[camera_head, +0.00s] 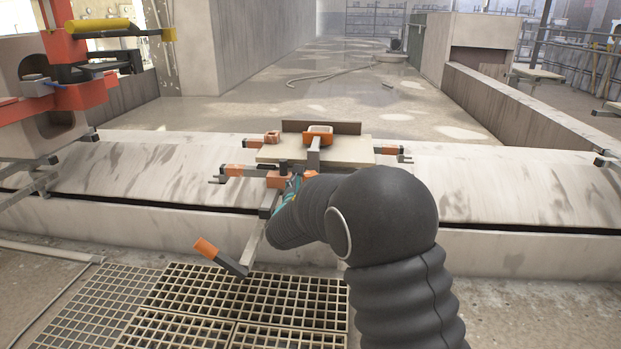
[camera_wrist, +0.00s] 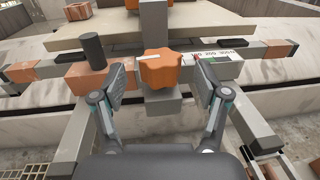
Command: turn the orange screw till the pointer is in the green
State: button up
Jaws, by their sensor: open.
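The orange screw (camera_wrist: 165,72) is a lobed knob with a pale mark on its top, in the middle of the wrist view. It sits on a grey post. My gripper (camera_wrist: 162,84) is open, with one finger on each side of the screw; a gap shows between each finger and the knob. Just right of the screw is a white scale plate (camera_wrist: 222,57) with small figures. In the head view my arm partly hides my gripper (camera_head: 289,184), and I cannot make out the screw there.
A dark upright cylinder (camera_wrist: 93,52) stands close left of my gripper. Orange and grey bars reach out to both sides. A pale board (camera_head: 352,152) lies behind on the concrete ledge. A crank with an orange handle (camera_head: 207,248) hangs over the floor grating (camera_head: 165,305).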

jog(key=shift+w+d, duration=0.15)
jog(key=shift+w, duration=0.65)
jog(key=shift+w+d, duration=0.1)
jog(key=shift+w, duration=0.7)
jog(key=c, duration=1.2)
